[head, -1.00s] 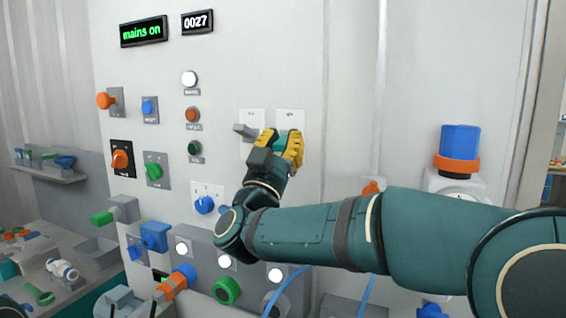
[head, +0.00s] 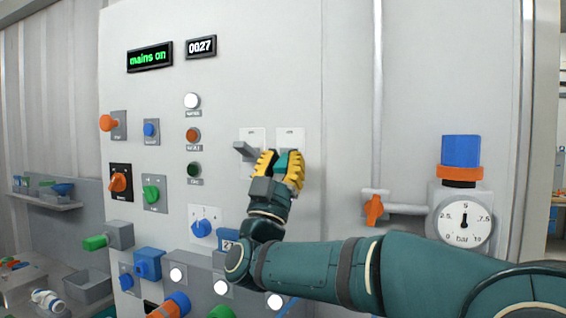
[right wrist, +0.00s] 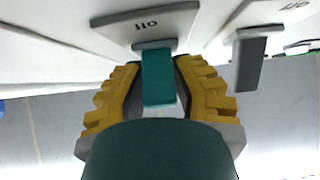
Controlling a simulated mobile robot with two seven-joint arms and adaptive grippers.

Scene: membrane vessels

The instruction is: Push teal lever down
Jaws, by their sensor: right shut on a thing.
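The teal lever (head: 282,161) sticks out from a white plate (head: 290,139) on the upright panel. My right gripper (head: 281,166) has its yellow fingers on both sides of the lever and is shut on it. In the right wrist view the teal lever (right wrist: 158,78) lies between the two yellow fingers (right wrist: 160,92), below a plate marked with a word that looks like "off" upside down. In the head view the fingers hide part of the lever. My left gripper is not in view.
A grey lever (head: 243,149) on its own plate is close to the left of my right gripper. Knobs and lamps lie further left and below. An orange valve handle (head: 374,209) and a gauge (head: 465,221) stand to the right.

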